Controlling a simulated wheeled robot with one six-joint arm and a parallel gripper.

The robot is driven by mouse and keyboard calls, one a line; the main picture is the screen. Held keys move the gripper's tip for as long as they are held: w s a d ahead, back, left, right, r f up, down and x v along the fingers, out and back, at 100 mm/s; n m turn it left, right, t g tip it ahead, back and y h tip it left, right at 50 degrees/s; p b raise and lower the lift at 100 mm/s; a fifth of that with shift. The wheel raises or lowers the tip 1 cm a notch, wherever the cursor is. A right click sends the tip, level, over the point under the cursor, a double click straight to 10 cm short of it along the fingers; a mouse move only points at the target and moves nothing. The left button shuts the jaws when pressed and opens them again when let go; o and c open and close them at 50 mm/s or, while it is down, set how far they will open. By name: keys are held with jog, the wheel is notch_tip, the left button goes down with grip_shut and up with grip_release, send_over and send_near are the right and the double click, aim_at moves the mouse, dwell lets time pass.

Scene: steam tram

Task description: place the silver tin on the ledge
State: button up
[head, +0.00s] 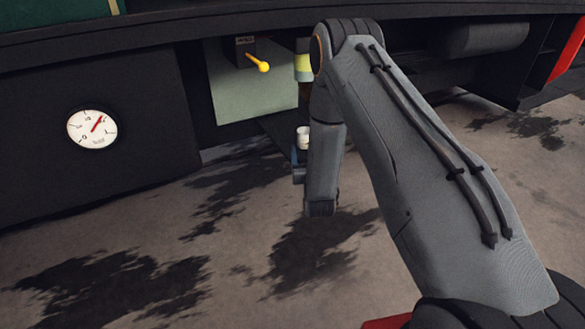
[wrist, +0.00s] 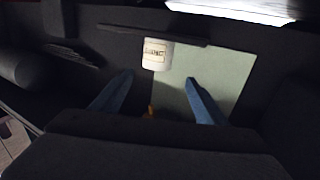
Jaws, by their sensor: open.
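A small pale tin (wrist: 157,53) with dark lettering on its label stands out in the wrist view, just beyond my fingertips. It looks whitish rather than clearly silver. My gripper (wrist: 158,80) is open, with its two blue fingers spread and nothing between them. In the head view a small white cylinder (head: 303,137), which seems to be the same tin, shows just above my gripper (head: 299,157), partly hidden by my arm. A dark narrow bar (wrist: 120,29), perhaps the ledge, runs behind the tin in the wrist view. I cannot tell what the tin rests on.
A pale green panel (head: 250,100) carries a yellow-knobbed lever (head: 259,64). A cylinder with a yellow band (head: 303,66) is beside it, partly behind my arm. A round gauge (head: 92,128) is on the dark wall at left. The stained floor (head: 180,250) in front is clear.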

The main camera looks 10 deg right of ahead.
jog(key=s+a+r+n+g+y, duration=0.2)
jog(key=a+r+g+y, duration=0.3)
jog(key=a, duration=0.7)
jog(key=s+a+r+n+g, duration=0.2)
jog(key=s+a+r+g, duration=0.3)
jog(key=s+a, duration=0.55)
jog(key=s+d+r+n+g+h, duration=0.1)
jog(key=s+r+g, duration=0.1)
jog(key=s, duration=1)
jog(key=s+d+r+n+g+h, duration=0.1)
jog(key=s+r+g, duration=0.2)
jog(key=s, duration=0.9)
jog(key=s+d+r+n+g, duration=0.1)
jog(key=s+r+g, duration=0.1)
jog(key=s, duration=1)
jog(key=shift+s+r+g+h, duration=0.3)
jog(key=shift+r+g+h, duration=0.1)
jog(key=shift+r, duration=0.3)
